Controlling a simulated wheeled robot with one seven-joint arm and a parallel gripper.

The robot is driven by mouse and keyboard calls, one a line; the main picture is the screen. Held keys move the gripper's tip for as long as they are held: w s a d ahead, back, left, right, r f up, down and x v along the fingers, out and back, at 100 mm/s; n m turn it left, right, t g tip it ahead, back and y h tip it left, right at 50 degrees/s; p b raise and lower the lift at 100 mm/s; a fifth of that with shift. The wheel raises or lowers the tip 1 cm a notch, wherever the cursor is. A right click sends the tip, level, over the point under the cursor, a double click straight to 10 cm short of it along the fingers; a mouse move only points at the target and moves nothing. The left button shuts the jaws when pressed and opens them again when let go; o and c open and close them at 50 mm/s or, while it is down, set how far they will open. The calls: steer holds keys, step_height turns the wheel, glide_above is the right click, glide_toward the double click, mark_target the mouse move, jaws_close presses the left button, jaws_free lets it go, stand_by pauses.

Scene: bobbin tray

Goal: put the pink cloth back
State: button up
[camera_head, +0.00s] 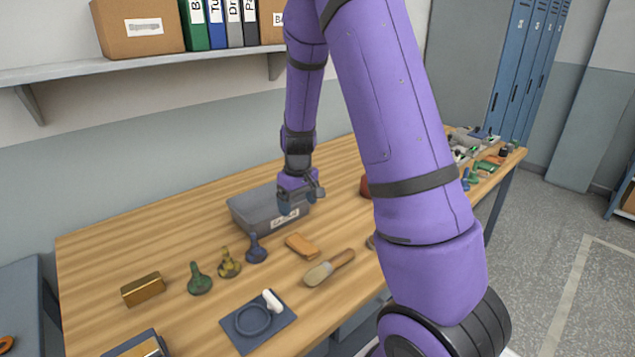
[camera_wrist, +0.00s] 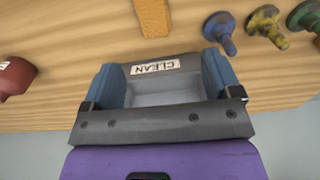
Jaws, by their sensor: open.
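I see no pink cloth in either view. A grey bin (camera_head: 245,213) with a white label stands on the wooden table near the wall. In the wrist view the label on the bin (camera_wrist: 165,85) reads CLEAN, and the part of the inside that shows looks empty. My gripper (camera_head: 299,201) is over the right part of the bin, pointing down. In the wrist view my gripper (camera_wrist: 160,72) has its two blue fingers apart, with the bin between them in the picture and nothing held. How far the fingertips are above the bin I cannot tell.
In front of the bin are an orange-brown block (camera_head: 302,246), a brush (camera_head: 330,267), a blue peg (camera_head: 256,249), a yellow one (camera_head: 229,263) and a green one (camera_head: 199,279). A blue tray (camera_head: 240,337) lies nearer. A red object (camera_wrist: 15,77) sits beside the bin. My arm hides the table's right-middle.

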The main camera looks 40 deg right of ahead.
steer(key=s+a+r+t, duration=0.2)
steer(key=s+a+r, duration=0.3)
steer(key=s+r, duration=0.5)
steer(key=s+a+r+t, duration=0.1)
steer(key=s+a+r, duration=0.45)
steer(key=r, duration=0.75)
steer(key=s+a+r+t, duration=0.1)
steer(key=s+r, duration=0.2)
steer(key=s, duration=0.7)
steer(key=shift+s+a+r+t, duration=0.2)
steer(key=shift+s+a+t, duration=0.1)
steer(key=shift+t, duration=0.1)
